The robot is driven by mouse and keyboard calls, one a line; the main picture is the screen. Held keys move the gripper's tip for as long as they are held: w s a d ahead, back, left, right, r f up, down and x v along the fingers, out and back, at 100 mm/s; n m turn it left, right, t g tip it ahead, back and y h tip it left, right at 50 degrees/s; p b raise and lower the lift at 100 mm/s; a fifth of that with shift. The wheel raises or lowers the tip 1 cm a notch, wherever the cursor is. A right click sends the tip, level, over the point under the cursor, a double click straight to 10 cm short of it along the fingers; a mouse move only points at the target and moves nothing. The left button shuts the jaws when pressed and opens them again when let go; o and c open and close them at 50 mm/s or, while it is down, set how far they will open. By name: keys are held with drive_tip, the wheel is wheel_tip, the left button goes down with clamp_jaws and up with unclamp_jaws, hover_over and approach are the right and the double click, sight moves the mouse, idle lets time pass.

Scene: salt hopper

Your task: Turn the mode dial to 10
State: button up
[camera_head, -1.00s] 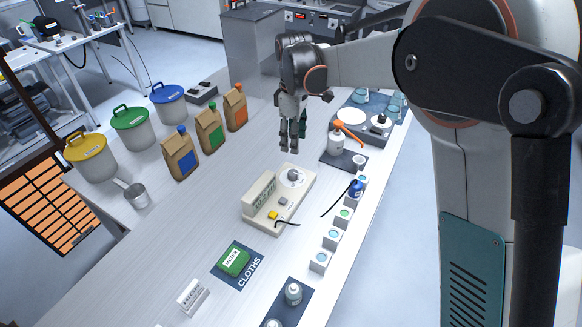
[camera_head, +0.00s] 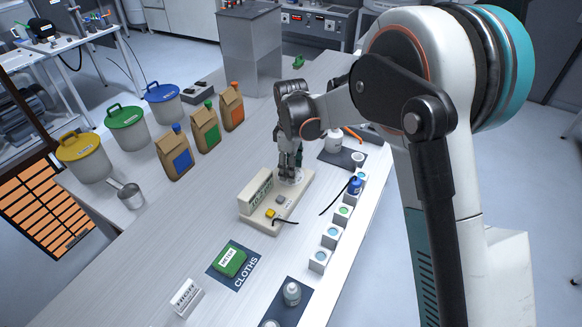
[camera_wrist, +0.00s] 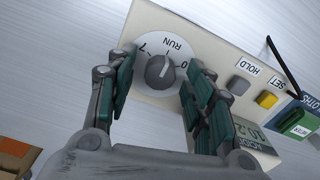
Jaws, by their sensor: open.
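The mode dial is a grey knob (camera_wrist: 159,72) on a white disc (camera_wrist: 160,45) in the wrist view. The disc reads RUN, a 7 on the left, and a numeral ending in 0 on the right, partly covered by a finger. A pale mark on the knob seems to face RUN. The dial sits on a cream device (camera_head: 263,222), whose display housing (camera_head: 255,192) stands upright. My gripper (camera_wrist: 161,60) is open, with one finger on each side of the knob; contact cannot be told. In the head view my gripper (camera_head: 290,176) hides most of the dial.
The device also has a grey HOLD button (camera_wrist: 238,85) and a yellow SET button (camera_wrist: 266,99). Several small cups (camera_head: 332,236) line its right side, with a blue bottle (camera_head: 354,186). A green box (camera_head: 230,262) lies in front. Paper bags (camera_head: 174,153) stand to the left.

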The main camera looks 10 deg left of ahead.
drive_tip(key=shift+c, duration=0.6)
drive_tip(key=c, duration=0.9)
drive_tip(key=shift+c, duration=0.2)
drive_tip(key=shift+m, duration=0.3)
drive_tip(key=m, duration=0.5)
drive_tip(key=shift+b, duration=0.3)
drive_tip(key=m, duration=0.6)
drive_tip(key=shift+m, duration=0.3)
drive_tip(key=o, duration=1.1)
drive_tip(key=shift+c, duration=0.2)
